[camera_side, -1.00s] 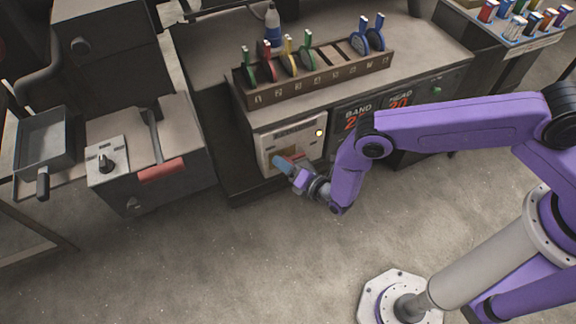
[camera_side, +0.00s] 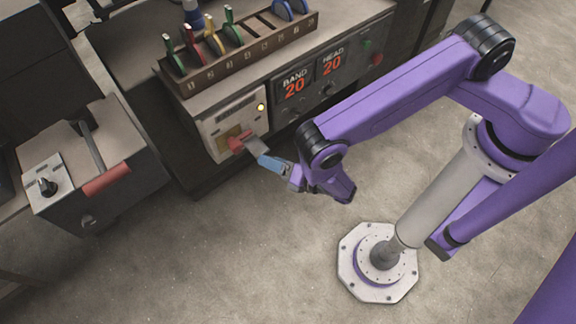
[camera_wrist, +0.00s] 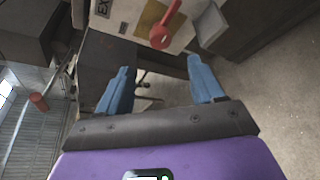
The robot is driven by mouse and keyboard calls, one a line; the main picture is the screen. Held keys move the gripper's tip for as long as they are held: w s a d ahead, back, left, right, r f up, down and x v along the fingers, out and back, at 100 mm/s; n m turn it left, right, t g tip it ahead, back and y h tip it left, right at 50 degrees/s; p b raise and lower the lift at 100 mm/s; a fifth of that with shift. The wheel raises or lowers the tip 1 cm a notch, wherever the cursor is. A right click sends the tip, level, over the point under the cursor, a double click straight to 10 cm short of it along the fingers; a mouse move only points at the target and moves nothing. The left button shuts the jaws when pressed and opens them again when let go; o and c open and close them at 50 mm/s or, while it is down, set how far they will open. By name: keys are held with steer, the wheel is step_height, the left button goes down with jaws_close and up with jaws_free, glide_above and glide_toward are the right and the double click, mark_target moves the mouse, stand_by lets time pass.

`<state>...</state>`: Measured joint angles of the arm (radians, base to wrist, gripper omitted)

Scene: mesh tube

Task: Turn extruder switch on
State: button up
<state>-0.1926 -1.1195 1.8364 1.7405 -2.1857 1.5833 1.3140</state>
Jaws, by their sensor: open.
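The extruder switch is a lever with a red grip (camera_side: 237,145) on a white panel (camera_side: 222,122) at the front of the machine, in the side view. A grey metal part shows beside the grip. In the wrist view the red lever (camera_wrist: 160,37) stands out from the panel, ahead of and between my fingers. My gripper (camera_side: 266,160) has blue fingers and is just right of and below the switch in the side view. In the wrist view my gripper (camera_wrist: 160,72) is open with a wide empty gap. I cannot tell whether any finger touches the lever.
A round yellow lamp (camera_side: 261,107) glows on the panel. Displays (camera_side: 294,87) reading BAND 20 and HEAD 20 sit to its right. A rack (camera_side: 235,55) of coloured levers stands above. A box with a red handle (camera_side: 107,179) is at the left. The floor in front is clear.

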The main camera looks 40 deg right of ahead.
steer(key=shift+v, duration=2)
steer(key=w+d+r+m+h, duration=0.1)
steer(key=w+r+m+h, duration=0.15)
steer(key=r, duration=0.25)
steer(key=w+d+r+m+t+h, duration=0.1)
steer(key=r+m+h, duration=0.1)
steer(key=r+h, duration=0.15)
steer(key=w+d+r+m+h, duration=0.1)
steer(key=r+m+h, duration=0.1)
steer(key=r, duration=0.3)
steer(key=s+d+r+m+g+h, duration=0.2)
steer(key=d+r+m+g+h, duration=0.3)
steer(key=d+r, duration=0.4)
steer(key=s+d+r+m+g+y, duration=0.1)
steer(key=s+d+r+g+y, duration=0.1)
steer(key=s, duration=0.4)
steer(key=s+d+r+m+g+y, duration=0.2)
steer(key=s+d+r+g+y, duration=0.1)
steer(key=s+r+g, duration=0.2)
steer(key=s+d+r+m+g+y, duration=0.1)
steer(key=s+d+r+g+y, duration=0.2)
steer(key=s+r, duration=0.2)
steer(key=s, duration=0.2)
steer(key=shift+s+m+y, duration=0.3)
steer(key=shift+s+m, duration=0.05)
